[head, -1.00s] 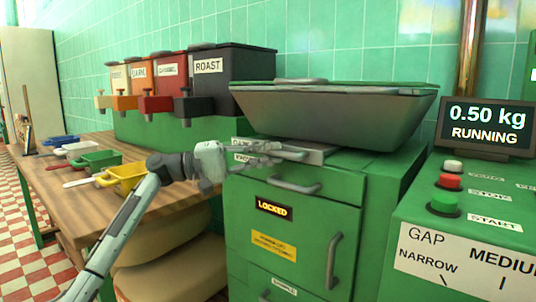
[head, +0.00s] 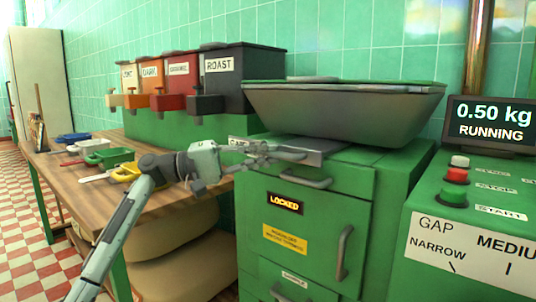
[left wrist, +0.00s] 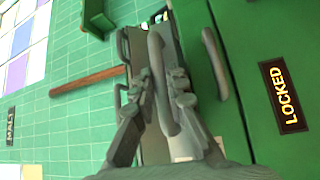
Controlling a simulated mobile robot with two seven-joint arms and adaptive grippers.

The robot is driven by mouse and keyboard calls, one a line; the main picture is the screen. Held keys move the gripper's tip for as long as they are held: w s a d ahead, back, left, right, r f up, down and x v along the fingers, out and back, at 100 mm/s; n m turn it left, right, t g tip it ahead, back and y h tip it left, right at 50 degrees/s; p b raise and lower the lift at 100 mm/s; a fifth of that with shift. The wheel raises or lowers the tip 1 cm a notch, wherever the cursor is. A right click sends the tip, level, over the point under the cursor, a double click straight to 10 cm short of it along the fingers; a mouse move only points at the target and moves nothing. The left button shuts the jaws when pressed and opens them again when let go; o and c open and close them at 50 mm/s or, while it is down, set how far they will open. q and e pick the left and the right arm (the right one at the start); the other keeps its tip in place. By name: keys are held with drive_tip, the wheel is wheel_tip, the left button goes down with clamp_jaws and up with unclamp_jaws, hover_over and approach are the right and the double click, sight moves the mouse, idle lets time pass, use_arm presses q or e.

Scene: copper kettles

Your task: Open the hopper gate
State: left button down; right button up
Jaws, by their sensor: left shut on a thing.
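The hopper (head: 345,112) is a grey tapered bin with a green rim on top of the green cabinet (head: 335,212). Under it is the grey gate plate (head: 322,146) with a curved grey handle (head: 290,154). My left gripper (head: 268,152) reaches in from the left and is shut on this handle. In the left wrist view the handle (left wrist: 156,52) runs between the two fingers of the gripper (left wrist: 162,88). The fingers hide part of the handle and plate. My right gripper is not in view.
A lit LOCKED sign (head: 285,203) and a drawer handle (head: 304,182) are just below the gate. A wooden table (head: 90,195) with scoops stands left, and coloured dispensers (head: 237,80) stand behind. A control panel (head: 470,225) is right; its display (head: 491,122) reads 0.50 kg, RUNNING.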

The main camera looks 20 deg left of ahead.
use_arm(q)
drive_tip(key=c, duration=1.5)
unclamp_jaws()
drive_tip(key=shift+w, duration=0.1)
drive_tip(key=shift+c, duration=0.2)
drive_tip(key=v, duration=1.2)
